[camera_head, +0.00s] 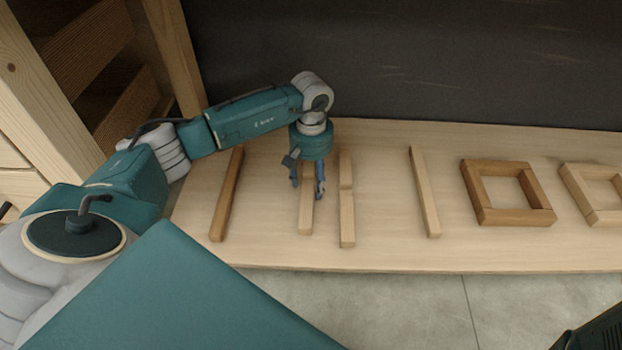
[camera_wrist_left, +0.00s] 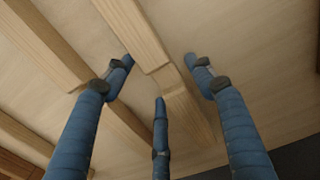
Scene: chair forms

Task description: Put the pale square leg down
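A pale square leg (camera_head: 305,222) lies on the light wooden board (camera_head: 270,252), below my left gripper (camera_head: 308,190). In the left wrist view the same leg (camera_wrist_left: 135,35) runs between the fingers of the left gripper (camera_wrist_left: 160,68), with a step in its top face. The two outer fingers stand wide, with gaps between them and the leg. The third finger hides a little of the leg. The gripper is open and appears to hold nothing. My right gripper is not in view.
A notched pale leg (camera_head: 347,220) lies close to the right of the gripper, with another pale leg (camera_head: 425,195) farther right. A brown leg (camera_head: 227,195) lies to the left. Two square wooden frames (camera_head: 482,213) (camera_head: 575,190) lie at the right. A dark panel (camera_head: 420,60) stands behind.

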